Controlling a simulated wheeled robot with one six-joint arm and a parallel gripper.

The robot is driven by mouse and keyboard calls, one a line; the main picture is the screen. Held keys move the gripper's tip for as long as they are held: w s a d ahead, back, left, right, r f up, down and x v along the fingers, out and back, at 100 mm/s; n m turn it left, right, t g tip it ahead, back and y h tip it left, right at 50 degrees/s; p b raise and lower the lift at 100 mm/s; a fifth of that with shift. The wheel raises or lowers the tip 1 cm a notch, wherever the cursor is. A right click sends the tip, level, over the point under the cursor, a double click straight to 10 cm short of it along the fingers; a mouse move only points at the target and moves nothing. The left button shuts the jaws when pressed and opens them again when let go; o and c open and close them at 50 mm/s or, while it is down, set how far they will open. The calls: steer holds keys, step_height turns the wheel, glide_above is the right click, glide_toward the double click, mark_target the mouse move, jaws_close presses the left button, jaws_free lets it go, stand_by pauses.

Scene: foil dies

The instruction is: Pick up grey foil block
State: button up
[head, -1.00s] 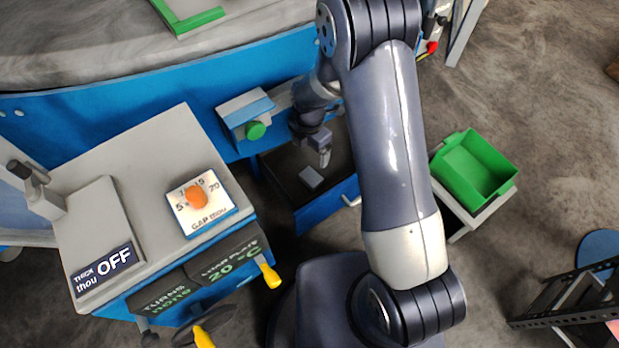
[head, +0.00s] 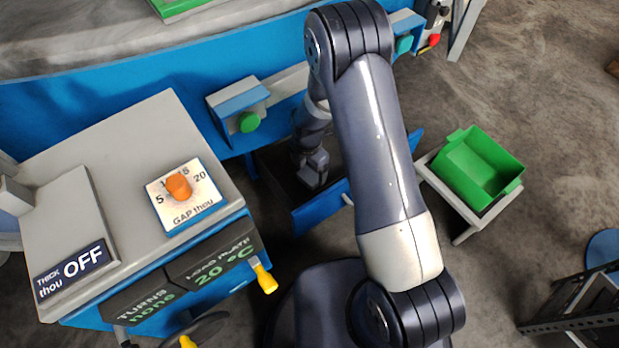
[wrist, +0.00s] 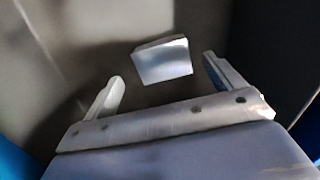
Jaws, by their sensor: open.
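The grey foil block (wrist: 163,62) shows in the wrist view as a small pale block on the dark floor of a drawer. It lies ahead of my gripper (wrist: 168,88), roughly between the lines of its two spread fingers. The fingers are open and nothing is between them. In the head view my gripper (head: 313,174) is low inside the open blue drawer (head: 322,212). The block is hidden there behind my gripper and wrist.
The drawer walls stand close around my gripper. A grey bench with an orange gap knob (head: 178,186) is at left. A green knob (head: 249,122) sits on the blue frame above the drawer. A green bin (head: 478,168) stands at right on a small stand.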

mark_target(309, 175)
step_height(309, 175, down, 4)
steer(key=shift+s+d+f, duration=0.1)
steer(key=shift+d, duration=0.05)
steer(key=shift+c, duration=0.3)
steer(key=c, duration=1)
